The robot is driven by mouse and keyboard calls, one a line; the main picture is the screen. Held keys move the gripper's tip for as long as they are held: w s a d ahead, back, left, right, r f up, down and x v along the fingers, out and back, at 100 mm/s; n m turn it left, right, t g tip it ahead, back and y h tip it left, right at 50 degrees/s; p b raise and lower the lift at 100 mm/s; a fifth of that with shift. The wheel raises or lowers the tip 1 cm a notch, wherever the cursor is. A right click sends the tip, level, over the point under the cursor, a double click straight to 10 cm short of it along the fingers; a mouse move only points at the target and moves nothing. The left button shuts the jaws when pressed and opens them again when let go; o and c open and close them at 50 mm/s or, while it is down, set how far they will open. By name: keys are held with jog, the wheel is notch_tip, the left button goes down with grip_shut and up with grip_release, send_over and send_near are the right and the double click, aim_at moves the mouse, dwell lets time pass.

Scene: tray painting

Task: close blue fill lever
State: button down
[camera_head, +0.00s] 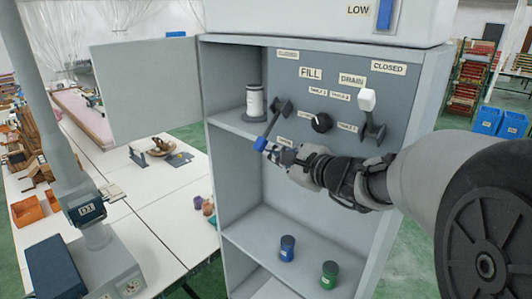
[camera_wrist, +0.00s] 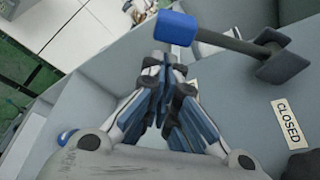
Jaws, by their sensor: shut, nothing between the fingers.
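The fill lever has a blue tip (camera_head: 261,143) and a dark shaft running down and left from its pivot on the grey panel below the FILL label (camera_head: 311,73). In the wrist view the blue tip (camera_wrist: 176,28) sits just beyond my fingertips, with the shaft reaching right to its bracket (camera_wrist: 283,65). My gripper (camera_head: 273,149) is shut and empty, right beside the blue tip; I cannot tell whether they touch. It also shows in the wrist view (camera_wrist: 164,58). A CLOSED label (camera_wrist: 287,122) is on the panel there.
A white-tipped drain lever (camera_head: 367,100) points up at right, near a black knob (camera_head: 321,122). A white canister (camera_head: 255,101) stands on the shelf behind the fill lever. Blue (camera_head: 287,248) and green (camera_head: 329,274) jars stand below. The cabinet door (camera_head: 148,87) is open at left.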

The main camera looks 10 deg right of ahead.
jog(key=shift+s+a+r, duration=0.35)
jog(key=shift+s+r, duration=0.05)
jog(key=shift+r, duration=0.05)
jog(key=shift+r, duration=0.1)
jog(key=a+r+m+p, duration=0.1)
jog(key=p, duration=0.1)
jog(key=s+a+r+m+g+y+p, duration=0.1)
jog(key=r+m+p, duration=0.1)
jog(key=p, duration=0.1)
jog(key=s+a+r+m+p, duration=0.1)
jog(key=p, duration=0.2)
jog(key=shift+s+a+r+g+y, duration=0.1)
jog(key=shift+r+g+y, duration=0.05)
jog(key=shift+g+y, duration=0.25)
notch_tip(320, 180, up, 6)
jog(key=p, duration=0.2)
send_over(264, 143)
jog(key=s+a, duration=0.2)
jog(key=s, duration=0.1)
jog(key=shift+s+d+r, duration=0.1)
jog(key=shift+s+r, duration=0.1)
